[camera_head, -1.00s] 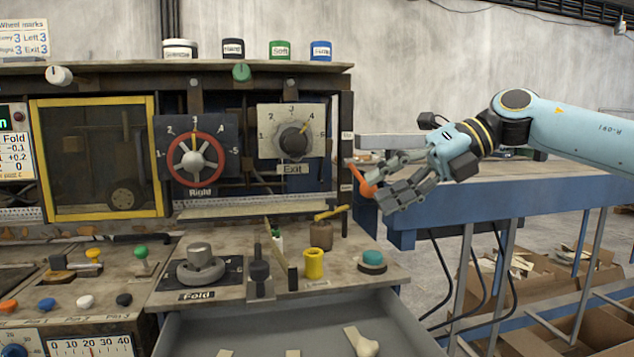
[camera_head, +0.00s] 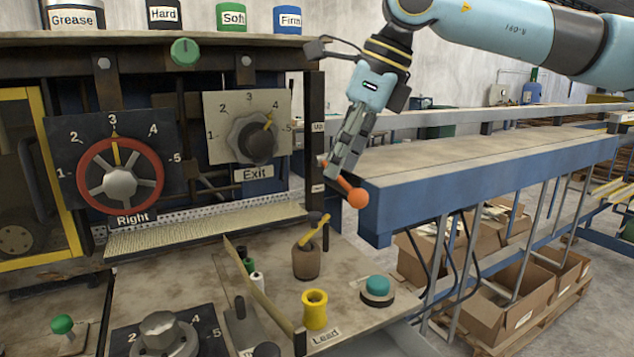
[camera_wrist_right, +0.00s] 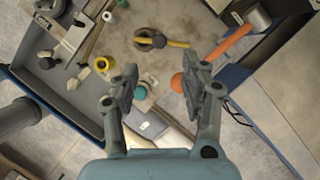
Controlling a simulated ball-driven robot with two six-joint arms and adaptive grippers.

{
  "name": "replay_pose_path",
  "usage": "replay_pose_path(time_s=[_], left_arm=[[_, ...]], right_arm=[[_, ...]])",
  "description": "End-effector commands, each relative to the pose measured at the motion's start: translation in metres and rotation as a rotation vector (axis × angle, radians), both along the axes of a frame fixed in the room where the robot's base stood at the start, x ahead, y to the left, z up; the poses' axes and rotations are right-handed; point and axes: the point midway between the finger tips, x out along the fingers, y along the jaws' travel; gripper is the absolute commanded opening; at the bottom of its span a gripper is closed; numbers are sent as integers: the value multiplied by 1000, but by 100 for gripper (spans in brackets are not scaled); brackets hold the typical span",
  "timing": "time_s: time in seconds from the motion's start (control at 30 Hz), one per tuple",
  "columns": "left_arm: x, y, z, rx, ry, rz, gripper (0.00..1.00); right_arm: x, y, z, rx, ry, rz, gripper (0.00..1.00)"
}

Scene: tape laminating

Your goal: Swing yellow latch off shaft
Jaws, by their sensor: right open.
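A yellow bar with a dark tip (camera_head: 314,231), which may be the latch, slants over a brown pot (camera_head: 306,262) beside a short dark post (camera_head: 325,236). The bar also shows in the right wrist view (camera_wrist_right: 176,43), beyond the fingertips. I cannot tell how it sits on a shaft. My right gripper (camera_head: 345,158) points down above and to the right of the bar, apart from it. Its two fingers are spread in the wrist view (camera_wrist_right: 162,82). An orange handle with a rounded end (camera_head: 356,196) shows by the fingertips; contact is unclear. My left gripper is out of view.
A yellow spool (camera_head: 315,309) and a teal button (camera_head: 377,287) stand on the bench near the pot. A thin upright plate (camera_head: 262,290) is left of them. A blue-sided table (camera_head: 470,185) lies to the right, above cardboard boxes (camera_head: 500,305).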

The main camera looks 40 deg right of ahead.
Motion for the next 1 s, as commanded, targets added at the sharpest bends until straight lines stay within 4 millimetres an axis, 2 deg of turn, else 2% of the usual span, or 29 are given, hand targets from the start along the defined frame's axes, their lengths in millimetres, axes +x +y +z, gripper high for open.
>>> replay_pose_path(time_s=[0.03, 0.07, 0.13, 0.4, 0.7, 1.0], left_arm=[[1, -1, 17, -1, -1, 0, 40], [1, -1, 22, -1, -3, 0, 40], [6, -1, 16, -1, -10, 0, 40], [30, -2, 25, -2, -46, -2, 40], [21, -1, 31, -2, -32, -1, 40], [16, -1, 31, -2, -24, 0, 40]], right_arm=[[-1, 2, 3, 4, 6, 0, 45], [0, 2, 0, 5, 4, -1, 45], [4, 4, -12, 10, -4, 0, 45], [16, 10, -45, 10, -2, -1, 45], [27, 15, -75, 5, -1, -2, 45], [28, 15, -80, 1, -1, -1, 45]])
